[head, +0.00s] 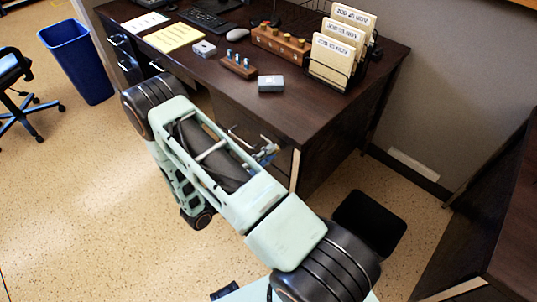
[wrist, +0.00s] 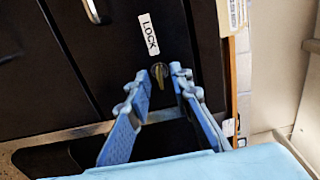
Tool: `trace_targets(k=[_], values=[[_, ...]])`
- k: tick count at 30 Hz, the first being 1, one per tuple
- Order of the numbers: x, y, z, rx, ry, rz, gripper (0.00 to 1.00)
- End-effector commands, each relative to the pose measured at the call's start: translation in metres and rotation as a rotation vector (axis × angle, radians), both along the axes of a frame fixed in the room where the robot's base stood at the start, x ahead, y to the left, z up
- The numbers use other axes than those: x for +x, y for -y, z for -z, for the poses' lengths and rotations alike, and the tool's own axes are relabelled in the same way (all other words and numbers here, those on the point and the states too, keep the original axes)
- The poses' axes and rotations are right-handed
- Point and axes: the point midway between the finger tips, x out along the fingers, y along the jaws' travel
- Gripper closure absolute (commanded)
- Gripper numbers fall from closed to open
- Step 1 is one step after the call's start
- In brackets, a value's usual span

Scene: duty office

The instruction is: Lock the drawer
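The dark drawer front (wrist: 110,60) fills much of the wrist view. It carries a white label reading LOCK (wrist: 149,34), with a small brass-coloured key or lock piece (wrist: 160,74) just below. My gripper (wrist: 160,84) has its two blue fingers apart, one on each side of this piece, with visible gaps. Whether the tips touch the drawer front is unclear. In the head view my gripper (head: 266,152) is near the desk's front right side, partly hidden by my arm, which also hides most of the drawer front there. Whether the lock is turned is unclear.
A metal handle (wrist: 92,10) lies upper left of the lock. A blue bin (head: 78,62) stands left. Floor (head: 100,190) is clear left of my arm.

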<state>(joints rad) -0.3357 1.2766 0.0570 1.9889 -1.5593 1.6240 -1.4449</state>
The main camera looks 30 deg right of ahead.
Motion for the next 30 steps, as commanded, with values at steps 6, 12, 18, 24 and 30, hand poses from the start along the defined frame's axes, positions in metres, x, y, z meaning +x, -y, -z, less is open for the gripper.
trace_targets(k=[6,12,18,24,30], values=[[0.0018,0.0044,-0.0002,0.0,0.0,-0.002,0.8],[0.0017,0.0042,-0.0002,0.0,0.0,-0.001,0.88],[0.0016,0.0041,-0.0002,0.0,0.0,-0.001,1.0],[0.0016,0.004,-0.0004,0.0,0.002,-0.001,1.0],[0.0016,0.0042,-0.0006,0.009,0.034,-0.001,1.0]])
